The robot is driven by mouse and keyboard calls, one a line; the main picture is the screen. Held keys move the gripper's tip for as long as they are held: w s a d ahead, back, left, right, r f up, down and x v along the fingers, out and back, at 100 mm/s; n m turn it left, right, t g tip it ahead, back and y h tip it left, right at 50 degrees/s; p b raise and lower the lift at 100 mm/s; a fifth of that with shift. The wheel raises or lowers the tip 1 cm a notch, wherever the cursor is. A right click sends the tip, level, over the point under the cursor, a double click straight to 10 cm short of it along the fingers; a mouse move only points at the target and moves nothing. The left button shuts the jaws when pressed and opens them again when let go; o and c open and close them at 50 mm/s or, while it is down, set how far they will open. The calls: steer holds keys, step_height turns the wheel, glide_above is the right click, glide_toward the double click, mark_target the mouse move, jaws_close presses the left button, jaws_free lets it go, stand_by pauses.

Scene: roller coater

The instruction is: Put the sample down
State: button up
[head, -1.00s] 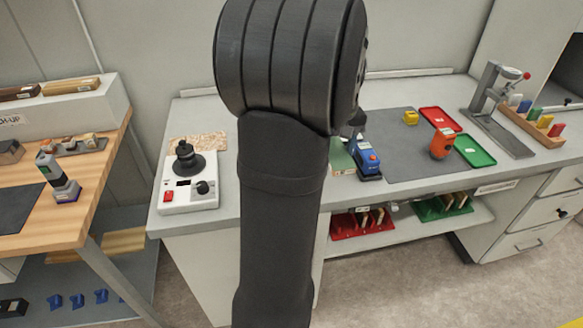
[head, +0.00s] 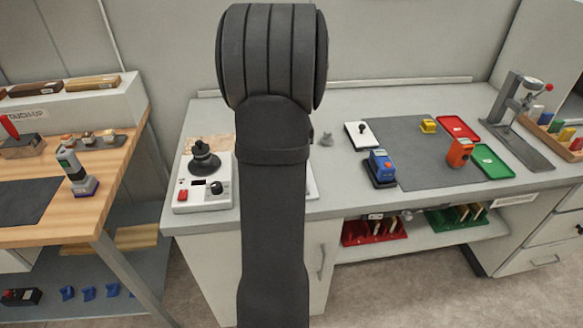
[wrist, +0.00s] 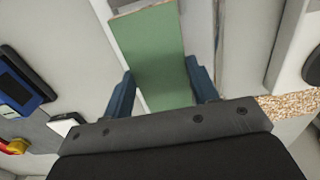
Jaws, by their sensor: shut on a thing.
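The sample appears to be a flat green panel (wrist: 152,55) with a thin tan edge, seen in the wrist view. My gripper (wrist: 158,82) is shut on it, with a blue finger along each side. Pale grey surface shows around the panel; I cannot tell whether the panel touches it. In the head view my own arm hides the gripper and panel. A pale flat thing (head: 312,181) shows partly beside my arm on the grey bench (head: 340,206).
A white device with a black suction-cup-like top (head: 204,190) stands left of my arm. A blue meter (head: 381,168), white block (head: 362,134), orange device (head: 459,151), red tray (head: 457,126) and green tray (head: 491,161) lie to the right. A wooden table (head: 50,225) stands at left.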

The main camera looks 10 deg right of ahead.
steer(key=shift+f, duration=2)
steer(key=shift+f, duration=0.15)
steer(key=o, duration=1)
step_height(320, 180, up, 12)
steer(key=shift+r, duration=0.2)
